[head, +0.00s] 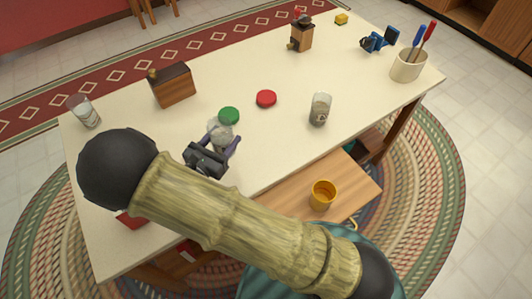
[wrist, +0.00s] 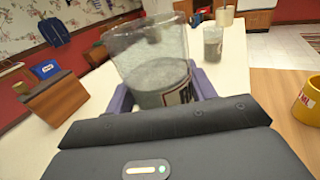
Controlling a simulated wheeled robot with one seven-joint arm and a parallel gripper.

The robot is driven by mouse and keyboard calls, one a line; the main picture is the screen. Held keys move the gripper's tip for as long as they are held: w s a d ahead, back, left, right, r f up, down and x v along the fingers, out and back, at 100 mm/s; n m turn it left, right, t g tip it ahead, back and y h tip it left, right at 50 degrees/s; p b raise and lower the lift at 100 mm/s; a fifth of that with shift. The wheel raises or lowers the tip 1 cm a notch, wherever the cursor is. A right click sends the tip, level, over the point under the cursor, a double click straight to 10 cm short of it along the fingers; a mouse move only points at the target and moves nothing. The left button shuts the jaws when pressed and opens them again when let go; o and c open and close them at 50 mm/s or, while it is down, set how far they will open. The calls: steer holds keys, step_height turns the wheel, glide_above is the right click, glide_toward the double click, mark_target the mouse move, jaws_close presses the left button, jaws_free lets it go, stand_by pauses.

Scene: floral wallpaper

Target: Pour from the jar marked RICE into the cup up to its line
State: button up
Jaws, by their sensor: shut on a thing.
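My gripper (head: 217,145) is shut on a clear jar (wrist: 152,62) with pale grey contents. In the wrist view its purple fingers flank the jar, which looks near upright and lidless. Its label is turned mostly away, so I cannot read it. In the head view the held jar (head: 221,132) is partly hidden by my gripper. A similar jar (head: 320,111) with grey contents and a label stands on the table to the right; it also shows in the wrist view (wrist: 213,45). A yellow cup (head: 322,195) stands on a lower wooden surface at the front. I cannot make out its line.
A green lid (head: 229,116) and a red lid (head: 266,98) lie on the table (head: 205,65). A clear glass (head: 83,111) and a wooden box (head: 172,86) stand left. A grinder (head: 301,34) and a utensil crock (head: 408,66) stand farther right.

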steer(key=w+d+f+n+y, duration=0.1)
steer(key=w+d, duration=0.3)
steer(key=d, duration=0.4)
steer(key=w+d+f+t+y, duration=0.1)
steer(key=w+d, duration=0.3)
steer(key=d, duration=0.4)
steer(key=w+d+f+n+y, duration=0.1)
steer(key=w+d+f, duration=0.2)
steer(key=d, duration=0.6)
steer(key=shift+w+d+f+n+t+y, duration=0.1)
steer(key=shift+w+f+n+t+y, duration=0.1)
steer(key=shift+w, duration=0.25)
steer(key=shift+w+f+n+t+y, duration=0.1)
steer(key=shift+w+f+y, duration=0.1)
steer(key=shift+w, duration=0.25)
steer(key=shift+d, duration=0.25)
steer(key=shift+a, duration=0.1)
